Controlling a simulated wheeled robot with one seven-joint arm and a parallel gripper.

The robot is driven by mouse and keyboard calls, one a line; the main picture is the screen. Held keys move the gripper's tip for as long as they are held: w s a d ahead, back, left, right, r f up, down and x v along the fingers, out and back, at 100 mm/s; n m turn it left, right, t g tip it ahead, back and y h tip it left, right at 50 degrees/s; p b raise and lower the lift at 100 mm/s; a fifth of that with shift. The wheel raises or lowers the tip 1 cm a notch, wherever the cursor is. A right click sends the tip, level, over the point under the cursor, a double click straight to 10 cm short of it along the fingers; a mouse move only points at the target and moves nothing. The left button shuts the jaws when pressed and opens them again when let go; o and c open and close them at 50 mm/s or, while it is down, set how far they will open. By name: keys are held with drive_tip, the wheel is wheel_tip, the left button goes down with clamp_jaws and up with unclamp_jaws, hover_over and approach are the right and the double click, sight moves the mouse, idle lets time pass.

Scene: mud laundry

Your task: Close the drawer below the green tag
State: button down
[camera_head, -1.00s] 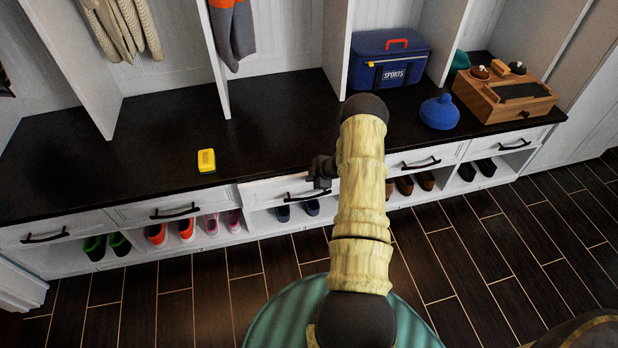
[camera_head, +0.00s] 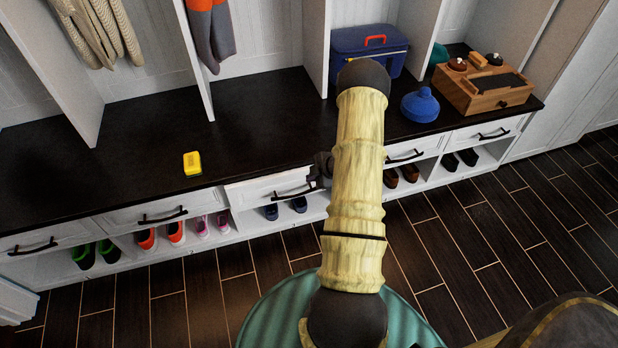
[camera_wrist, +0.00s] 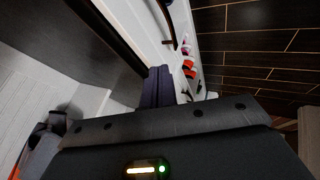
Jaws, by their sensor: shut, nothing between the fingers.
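I see no green tag in either view. A row of white drawers with dark handles runs under the dark bench top. The middle drawer (camera_head: 258,190) stands slightly proud of its neighbours, so it looks a little open. Its right end is hidden behind my arm. My gripper (camera_head: 322,168) is at that right end, close to the handle (camera_head: 296,192), and mostly hidden by my arm. In the wrist view its dark fingers (camera_wrist: 158,85) are together and empty, beside the white drawer fronts. I cannot tell whether they touch the drawer.
A yellow block (camera_head: 192,163) lies on the bench top (camera_head: 120,165). Shoes fill the cubbies below. The dark floor (camera_head: 450,250) in front is clear.

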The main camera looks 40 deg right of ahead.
drive_tip(key=c, duration=2.1)
unclamp_jaws()
drive_tip(key=shift+s+d, duration=0.15)
drive_tip(key=shift+s, duration=0.05)
drive_tip(key=o, duration=0.4)
drive_tip(key=shift+r, duration=0.1)
drive_tip(key=shift+o, duration=1.1)
drive_tip(key=w+a+r+m+h, duration=0.2)
drive_tip(key=a+r, duration=0.3)
drive_tip(key=r, duration=0.5)
drive_tip(key=shift+w+r+m+g+h, duration=0.3)
drive_tip(key=shift+w+r+m, duration=0.1)
drive_tip(key=shift+m, duration=0.4)
drive_tip(key=s+a+r+m+g+h, duration=0.1)
drive_tip(key=s+a+r+m, duration=0.2)
drive_tip(key=a+r, duration=0.45)
drive_tip(key=s+a+r+m+g, duration=0.1)
drive_tip(key=s+a+r+m, duration=0.2)
drive_tip(key=s+a, duration=0.4)
drive_tip(key=s+a+r+m+g+y, duration=0.1)
drive_tip(key=s+a+r+m, duration=0.2)
drive_tip(key=s+a+r, duration=0.3)
drive_tip(key=s+a, duration=0.1)
drive_tip(key=s, duration=0.1)
drive_tip(key=shift+s+a+m+g, duration=0.2)
drive_tip(key=shift+s+m+g, duration=0.1)
drive_tip(key=shift+s+g, duration=0.1)
